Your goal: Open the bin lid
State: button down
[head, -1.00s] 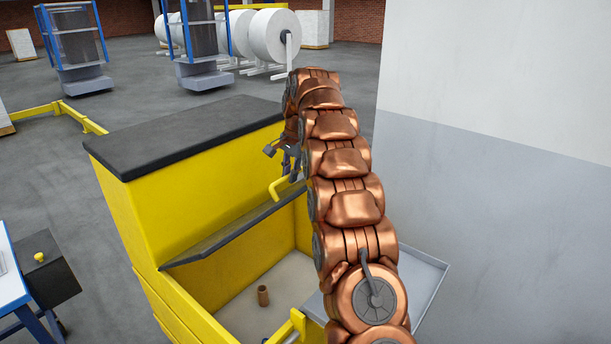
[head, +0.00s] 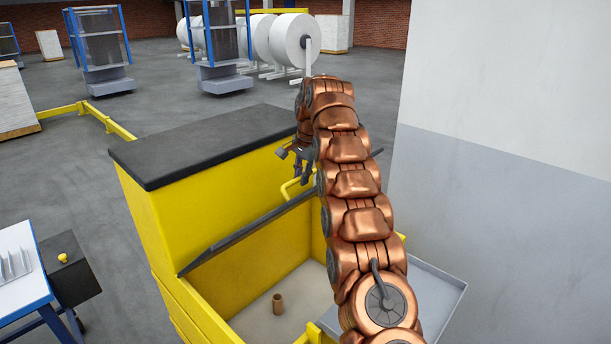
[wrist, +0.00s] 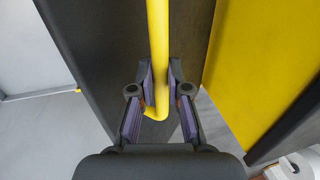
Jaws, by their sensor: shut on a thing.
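The bin (head: 165,225) is a large yellow box with a black flat top, and its inside shows through an open gap. Its lid (head: 240,235) is a dark panel, seen nearly edge-on and tilted across the opening. A yellow bar handle (head: 289,188) sits on the lid. My gripper (head: 300,172) is at this handle, partly hidden by my copper arm. In the wrist view, my gripper (wrist: 160,92) is shut around the yellow handle (wrist: 158,40), with the dark lid (wrist: 110,50) behind it.
A small brown cup-like object (head: 278,304) stands inside the bin. A grey tray (head: 430,290) is at the lower right, beside a pale wall (head: 500,170). A blue-framed table (head: 20,265) stands at the left. Paper rolls (head: 293,40) and open floor lie behind.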

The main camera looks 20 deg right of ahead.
jog(key=shift+w+a+f, duration=0.1)
jog(key=shift+a+f, duration=0.2)
jog(key=shift+a, duration=0.1)
jog(key=c, duration=1.6)
grip_release()
jog(key=o, duration=0.3)
jog(key=shift+w, duration=0.2)
jog(key=shift+o, duration=0.8)
jog(key=shift+s+d+r, duration=0.1)
jog(key=shift+d, duration=0.2)
